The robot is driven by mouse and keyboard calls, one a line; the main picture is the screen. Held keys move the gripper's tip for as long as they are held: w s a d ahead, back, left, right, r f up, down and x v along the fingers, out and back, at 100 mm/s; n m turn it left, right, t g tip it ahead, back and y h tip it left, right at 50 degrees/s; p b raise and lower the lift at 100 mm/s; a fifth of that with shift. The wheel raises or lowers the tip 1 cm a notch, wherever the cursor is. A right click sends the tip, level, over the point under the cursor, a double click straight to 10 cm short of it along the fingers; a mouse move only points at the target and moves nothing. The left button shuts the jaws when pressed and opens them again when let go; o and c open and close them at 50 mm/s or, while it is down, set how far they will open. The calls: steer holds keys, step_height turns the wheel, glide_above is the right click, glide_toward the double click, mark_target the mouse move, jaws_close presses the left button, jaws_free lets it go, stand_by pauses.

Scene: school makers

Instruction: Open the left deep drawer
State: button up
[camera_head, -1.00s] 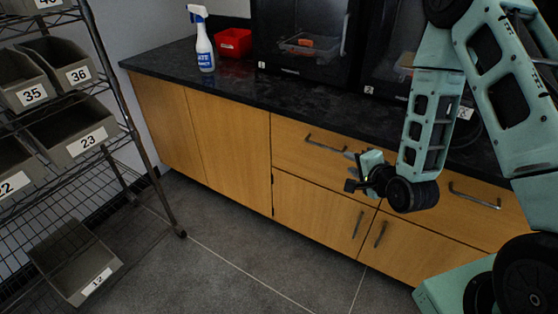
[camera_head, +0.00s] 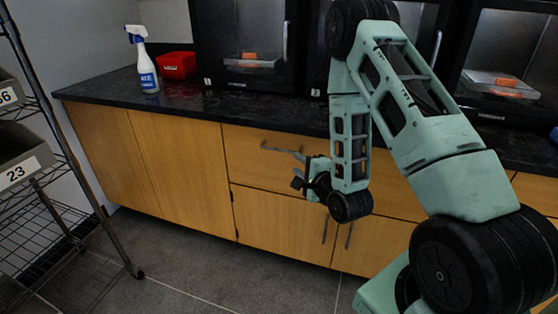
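The left drawer (camera_head: 245,167) is a wide wooden front under the black countertop, and it is shut. Its grey bar handle (camera_head: 279,150) runs across its upper part. My gripper (camera_head: 298,170) is in front of the right part of this drawer, by the right end of the handle. Its fingers look spread apart, with nothing seen between them. Whether a finger touches the handle cannot be told. My gripper and arm hide the right part of the drawer front.
Below are cupboard doors with upright handles (camera_head: 325,228). A spray bottle (camera_head: 143,60) and red bin (camera_head: 177,65) stand on the countertop (camera_head: 105,87), beside black enclosed machines (camera_head: 240,45). A wire shelf rack (camera_head: 62,130) stands at the left. The grey floor between is clear.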

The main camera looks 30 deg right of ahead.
mark_target(279, 150)
steer(key=w+b, duration=0.3)
steer(key=w, duration=0.1)
steer(key=w+d+f+b, duration=0.1)
steer(key=w+b, duration=0.2)
steer(key=w, duration=0.1)
steer(key=w+b, duration=0.3)
steer(key=w, duration=0.1)
steer(key=shift+w+d+f, duration=0.25)
steer(key=shift+w+f, duration=0.05)
steer(key=shift+f, duration=0.1)
jaws_close()
